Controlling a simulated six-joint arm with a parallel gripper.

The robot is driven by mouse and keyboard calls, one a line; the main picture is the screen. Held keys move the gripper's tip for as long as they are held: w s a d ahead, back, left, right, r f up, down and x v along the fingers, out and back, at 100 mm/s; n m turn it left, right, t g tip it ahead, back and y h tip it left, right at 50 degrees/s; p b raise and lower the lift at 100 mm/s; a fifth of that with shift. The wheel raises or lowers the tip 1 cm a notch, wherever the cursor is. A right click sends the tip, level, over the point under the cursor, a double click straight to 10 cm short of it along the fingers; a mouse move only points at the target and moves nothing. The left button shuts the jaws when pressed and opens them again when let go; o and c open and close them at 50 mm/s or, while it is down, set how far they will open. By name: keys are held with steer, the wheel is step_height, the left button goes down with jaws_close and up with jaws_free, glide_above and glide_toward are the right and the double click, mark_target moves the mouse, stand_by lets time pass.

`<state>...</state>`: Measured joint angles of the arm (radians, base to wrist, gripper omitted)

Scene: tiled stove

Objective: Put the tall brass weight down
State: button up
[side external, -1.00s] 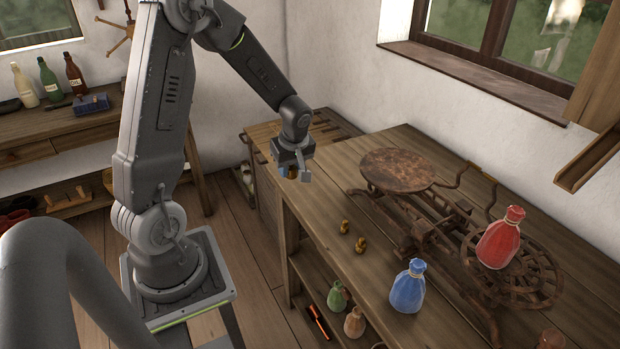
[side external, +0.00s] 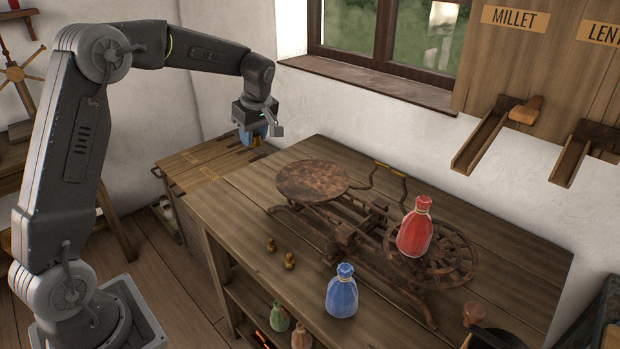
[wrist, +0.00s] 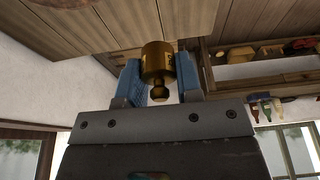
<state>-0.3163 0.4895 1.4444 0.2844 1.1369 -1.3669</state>
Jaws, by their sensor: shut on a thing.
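My gripper (side external: 262,140) is shut on the tall brass weight (wrist: 157,62), which sits between the blue finger pads in the wrist view, its knob towards the gripper body. In the side view the weight is small and partly covered by the fingers. It hangs in the air around the far left end of the wooden bench (side external: 235,190); its exact height over the surface is hard to tell. An old balance scale stands on the bench, with a round rusty plate (side external: 312,181) right of my gripper and an openwork pan (side external: 455,262) farther right.
A red sack (side external: 415,232) stands on the openwork pan. A blue sack (side external: 342,294) and two small brass weights (side external: 290,260) stand near the bench's front. Wooden chutes (side external: 487,140) hang on the right wall. The bench's left part looks bare.

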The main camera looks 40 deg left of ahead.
glide_above(299, 183)
steer(key=f, duration=0.6)
steer(key=shift+d+f, duration=0.3)
steer(key=shift+f, duration=2.05)
steer(key=shift+f, duration=0.15)
steer(key=o, duration=1)
steer(key=shift+o, duration=0.2)
steer(key=v, duration=1.2)
steer(key=shift+r, duration=0.25)
